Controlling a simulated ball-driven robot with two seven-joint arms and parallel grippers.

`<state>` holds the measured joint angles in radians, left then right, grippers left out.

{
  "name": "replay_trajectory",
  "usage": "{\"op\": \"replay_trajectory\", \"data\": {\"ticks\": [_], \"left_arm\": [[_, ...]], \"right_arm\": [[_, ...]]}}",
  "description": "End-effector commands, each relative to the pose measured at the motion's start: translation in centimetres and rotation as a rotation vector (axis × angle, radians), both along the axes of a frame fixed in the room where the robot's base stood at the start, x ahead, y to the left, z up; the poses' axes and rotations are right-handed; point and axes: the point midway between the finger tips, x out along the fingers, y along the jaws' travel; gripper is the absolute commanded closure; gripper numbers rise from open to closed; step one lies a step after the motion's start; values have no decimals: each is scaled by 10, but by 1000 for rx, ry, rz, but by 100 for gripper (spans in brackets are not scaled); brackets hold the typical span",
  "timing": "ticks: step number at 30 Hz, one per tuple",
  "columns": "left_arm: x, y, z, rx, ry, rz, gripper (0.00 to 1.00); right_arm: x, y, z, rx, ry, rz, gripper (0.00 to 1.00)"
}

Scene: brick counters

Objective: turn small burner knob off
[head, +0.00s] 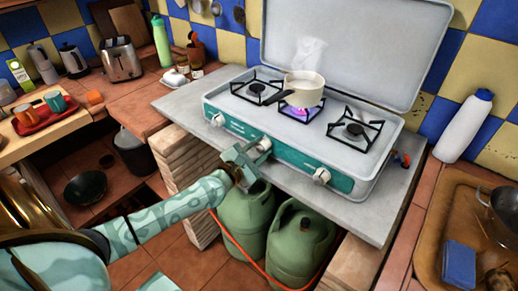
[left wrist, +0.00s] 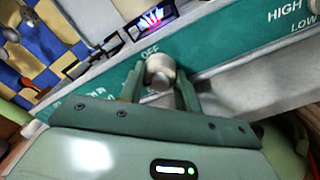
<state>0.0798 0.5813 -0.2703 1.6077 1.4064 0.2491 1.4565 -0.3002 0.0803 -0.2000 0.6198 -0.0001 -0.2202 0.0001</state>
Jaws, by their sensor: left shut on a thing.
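The stove (head: 290,140) is a white camping stove with a teal front panel and three burners. The middle, small burner (head: 301,108) has a lit purple flame under a white pot (head: 304,88). My left gripper (head: 247,158) is at the middle knob on the front panel. In the left wrist view the round metallic knob (left wrist: 159,70) sits between the two fingers (left wrist: 160,92), just below the word OFF, and the fingers are shut on it. The flame (left wrist: 152,18) shows above it. My right gripper is not in view.
Left knob (head: 217,120) and right knob (head: 321,176) flank the middle one. Two green gas bottles (head: 300,235) with an orange hose stand under the counter. The stove's raised lid (head: 355,45) stands behind. A white bottle (head: 464,125) is at the right.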

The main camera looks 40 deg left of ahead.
Motion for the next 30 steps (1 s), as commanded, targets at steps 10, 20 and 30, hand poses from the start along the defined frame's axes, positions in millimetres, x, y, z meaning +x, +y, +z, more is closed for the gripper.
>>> {"op": "replay_trajectory", "data": {"ticks": [10,20,30], "left_arm": [[0,0,2,240,-17,-1,90],[0,0,2,553,-42,-1,90],[0,-1,2,875,-67,-1,90]], "right_arm": [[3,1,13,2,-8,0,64],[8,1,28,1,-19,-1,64],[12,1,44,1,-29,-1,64]]}}
